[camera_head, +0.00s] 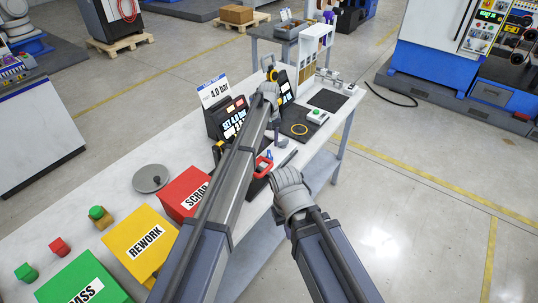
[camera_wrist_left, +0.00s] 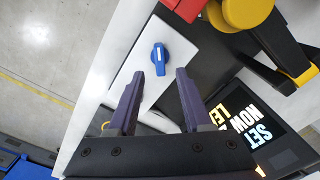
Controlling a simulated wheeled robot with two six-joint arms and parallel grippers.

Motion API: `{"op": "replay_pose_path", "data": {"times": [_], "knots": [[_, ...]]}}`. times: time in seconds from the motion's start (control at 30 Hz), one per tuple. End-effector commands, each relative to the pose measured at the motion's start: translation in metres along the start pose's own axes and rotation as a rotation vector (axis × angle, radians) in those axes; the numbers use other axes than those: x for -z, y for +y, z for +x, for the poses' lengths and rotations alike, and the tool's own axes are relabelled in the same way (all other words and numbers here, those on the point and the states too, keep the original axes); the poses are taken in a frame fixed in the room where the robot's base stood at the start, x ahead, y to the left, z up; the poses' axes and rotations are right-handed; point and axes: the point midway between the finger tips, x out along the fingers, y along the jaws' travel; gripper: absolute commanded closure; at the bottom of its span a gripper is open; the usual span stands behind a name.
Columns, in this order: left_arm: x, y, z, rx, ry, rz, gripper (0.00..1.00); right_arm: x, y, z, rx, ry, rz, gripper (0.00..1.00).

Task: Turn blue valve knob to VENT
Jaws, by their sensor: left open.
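The blue valve knob (camera_wrist_left: 159,56) with a white pointer mark sits on a white panel (camera_wrist_left: 138,68) in the left wrist view. Its mark runs roughly up and down in that view; no VENT lettering is readable. My left gripper (camera_wrist_left: 160,74) is open, its two dark fingers apart, with the knob seen just beyond and between the tips. I see no contact. In the head view my left arm (camera_head: 235,165) covers the knob area, and I cannot make out the knob or the left fingers there. My right arm (camera_head: 293,197) shows, but its gripper does not.
A display (camera_wrist_left: 245,125) stands beside the panel, also in the head view (camera_head: 235,120). A yellow-and-black fitting (camera_wrist_left: 290,60) is close on the right in the wrist view. Red (camera_head: 182,190), yellow (camera_head: 135,230) and green (camera_head: 80,280) bins line the table's near left.

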Motion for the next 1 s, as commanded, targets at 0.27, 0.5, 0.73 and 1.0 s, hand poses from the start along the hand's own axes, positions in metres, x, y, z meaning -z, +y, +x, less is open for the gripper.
{"op": "replay_pose_path", "data": {"times": [0.27,0.5,0.73,1.0], "knots": [[0.000,0.000,0.042,0.000,0.000,0.000,0.50,0.003,-0.004,0.042,0.000,0.000,0.000,1.00],[0.000,0.000,0.061,0.000,0.000,0.000,0.50,0.004,-0.006,0.060,0.000,0.000,0.001,1.00],[0.000,0.000,0.060,0.000,0.000,0.000,0.50,0.004,-0.006,0.060,0.000,0.000,0.001,1.00],[0.000,0.000,0.060,0.000,0.000,0.000,0.71,0.004,-0.006,0.060,0.000,0.000,0.001,1.00]]}}
